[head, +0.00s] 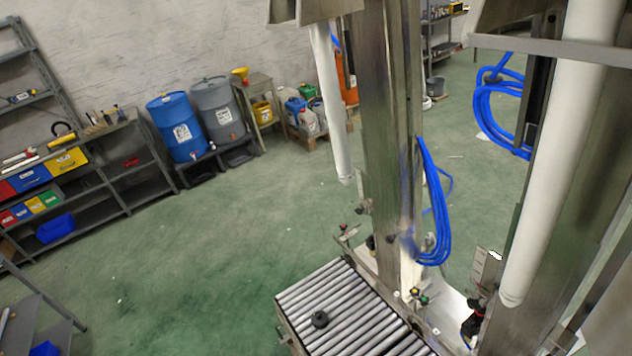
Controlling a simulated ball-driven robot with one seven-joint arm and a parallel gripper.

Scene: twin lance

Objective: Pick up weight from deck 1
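A small dark round weight (320,319) sits on the grey roller deck (345,295) at the bottom middle of the head view. The deck is a bed of parallel metal rollers beside a steel column. No marking tells me which deck number this is. My gripper does not show in this view.
Two white tubes (333,105) (560,150) hang down beside steel columns (390,130). Blue hoses (433,210) hang on the columns. A blue drum (179,127), a grey drum (217,108) and shelves (120,160) stand along the wall. The green floor (210,250) left of the deck is clear.

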